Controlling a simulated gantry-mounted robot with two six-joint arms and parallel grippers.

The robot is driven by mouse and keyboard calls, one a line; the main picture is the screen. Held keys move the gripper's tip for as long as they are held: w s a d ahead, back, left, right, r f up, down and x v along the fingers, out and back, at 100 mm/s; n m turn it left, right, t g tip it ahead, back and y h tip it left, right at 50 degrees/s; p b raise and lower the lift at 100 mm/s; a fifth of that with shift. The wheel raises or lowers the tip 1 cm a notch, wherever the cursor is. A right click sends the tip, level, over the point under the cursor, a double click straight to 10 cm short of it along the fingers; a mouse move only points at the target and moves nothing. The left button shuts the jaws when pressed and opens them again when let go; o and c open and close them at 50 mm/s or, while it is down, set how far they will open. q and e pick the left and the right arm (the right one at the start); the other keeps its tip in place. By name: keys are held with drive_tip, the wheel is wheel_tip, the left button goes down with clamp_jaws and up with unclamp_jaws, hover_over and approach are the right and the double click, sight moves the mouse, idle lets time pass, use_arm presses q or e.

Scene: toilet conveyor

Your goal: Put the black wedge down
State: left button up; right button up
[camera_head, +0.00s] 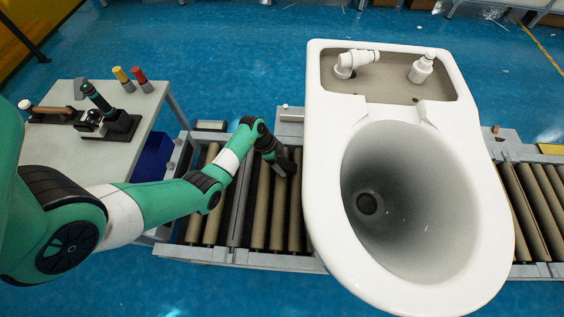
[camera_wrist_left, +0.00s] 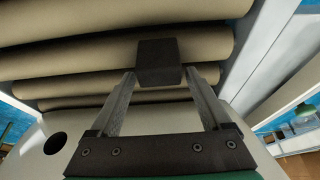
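The black wedge (camera_wrist_left: 158,62) shows in the left wrist view as a dark block at the fingertips of my left gripper (camera_wrist_left: 160,76). One finger is on each side of it, with a narrow gap visible on the right side; on the left the finger is very close. The rollers lie behind the wedge. In the head view, my left gripper (camera_head: 286,164) points down low over the conveyor rollers, just left of the white toilet (camera_head: 322,170). The wedge cannot be told apart from the dark gripper there. My right gripper is out of view.
The toilet stands on the roller conveyor (camera_head: 262,205), close to my left gripper. A grey table (camera_head: 60,150) at the left holds a black tool on a stand (camera_head: 105,115), a hammer-like tool (camera_head: 52,112), and yellow and red-capped items. A blue bin (camera_head: 153,158) stands beside the table.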

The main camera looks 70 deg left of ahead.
use_arm(q)
drive_tip(key=shift+r, duration=0.2)
drive_tip(key=p+v, duration=0.8)
drive_tip(key=v, duration=0.4)
drive_tip(key=shift+p, duration=0.35)
